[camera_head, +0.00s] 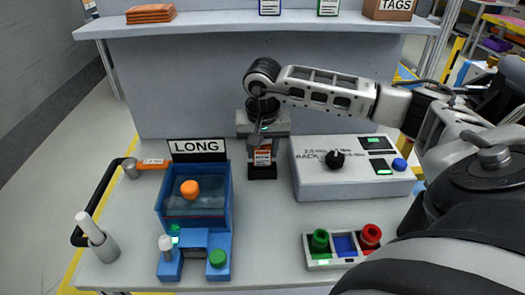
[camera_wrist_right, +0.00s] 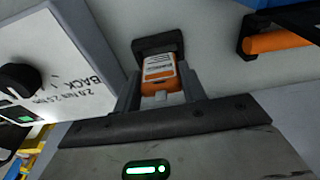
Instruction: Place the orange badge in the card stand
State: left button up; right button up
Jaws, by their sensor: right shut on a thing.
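The orange badge (camera_head: 263,157), with a white printed label, is upright at the black card stand (camera_head: 262,173) in the middle of the table. My right gripper (camera_head: 262,146) comes down from above and is shut on the badge's upper part. In the right wrist view the badge (camera_wrist_right: 159,72) lies between the two grey fingers (camera_wrist_right: 160,92), its far end at the dark stand (camera_wrist_right: 157,44). I cannot tell whether the badge's lower edge is fully seated in the slot. My left gripper is not in view.
A blue bin (camera_head: 226,214) under a LONG sign (camera_head: 197,147) stands left of the stand. A white box with a black knob (camera_head: 334,159) is close on the right. A tray with coloured cylinders (camera_head: 318,264) is at front right. A shelf (camera_head: 210,25) spans the back.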

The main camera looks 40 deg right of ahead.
aim_at(263, 156)
notch_tip(263, 156, down, 2)
jog(key=shift+f+b, duration=0.2)
jog(key=shift+b, duration=0.25)
jog(key=shift+f, duration=0.4)
jog(key=shift+r, duration=0.15)
jog(key=o, duration=1)
jog(key=r, duration=0.4)
jog(key=s+r, duration=0.1)
jog(key=r, duration=0.3)
jog(key=a+r+b, duration=0.1)
jog(key=r, duration=0.3)
jog(key=shift+s+a, duration=0.1)
jog(key=shift+s, duration=0.1)
